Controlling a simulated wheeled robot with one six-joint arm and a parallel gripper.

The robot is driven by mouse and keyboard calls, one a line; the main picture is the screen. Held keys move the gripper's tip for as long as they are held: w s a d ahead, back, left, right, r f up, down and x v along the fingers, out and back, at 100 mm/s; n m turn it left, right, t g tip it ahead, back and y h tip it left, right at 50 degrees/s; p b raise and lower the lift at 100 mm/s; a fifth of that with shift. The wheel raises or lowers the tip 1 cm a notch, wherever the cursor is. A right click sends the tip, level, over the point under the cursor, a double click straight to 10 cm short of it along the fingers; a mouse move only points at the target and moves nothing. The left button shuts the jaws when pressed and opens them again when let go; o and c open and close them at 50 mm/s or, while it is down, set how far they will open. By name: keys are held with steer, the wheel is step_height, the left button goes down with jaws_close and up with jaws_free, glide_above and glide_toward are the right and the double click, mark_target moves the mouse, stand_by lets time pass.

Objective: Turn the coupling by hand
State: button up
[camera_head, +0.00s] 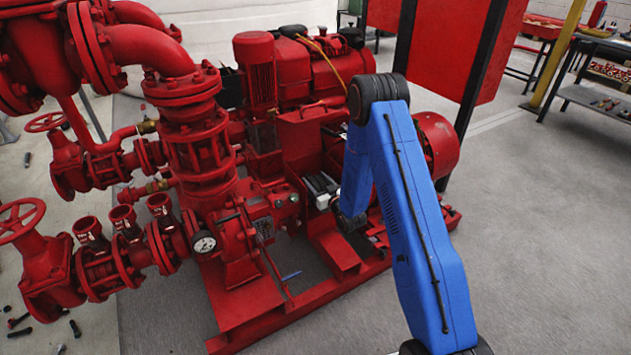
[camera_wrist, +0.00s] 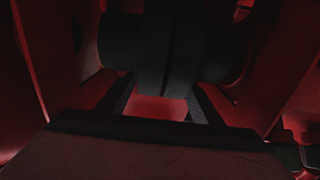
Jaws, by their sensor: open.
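The coupling (camera_wrist: 165,42) shows in the wrist view as a dark, thick, round body with a raised middle band, at the top centre. My gripper (camera_wrist: 160,86) is open, with its two dark fingers apart below the coupling and pointing toward it. The picture is dark, so I cannot tell whether the fingers touch it. In the head view my gripper (camera_head: 321,188) reaches in among the red parts between pump and motor. The coupling cannot be made out there.
The red pumpset (camera_head: 200,150) has pipes, valves and a pressure gauge (camera_head: 204,242) on the left. Red guards and frame plates (camera_head: 309,140) stand close around my gripper. A red panel (camera_head: 450,45) stands behind my arm. The grey floor (camera_head: 550,230) on the right is clear.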

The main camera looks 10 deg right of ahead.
steer(key=c, duration=1.1)
steer(key=shift+o, duration=0.2)
steer(key=shift+s+d+f+t+y, duration=0.15)
steer(key=shift+s+t+y, duration=0.25)
steer(key=shift+t, duration=0.65)
steer(key=shift+s+d+f+t+y, duration=0.15)
steer(key=shift+s+t+y, duration=0.25)
steer(key=shift+t, duration=0.65)
steer(key=shift+s+r, duration=0.1)
steer(key=shift+s, duration=0.05)
steer(key=o, duration=1.1)
steer(key=shift+c, duration=0.2)
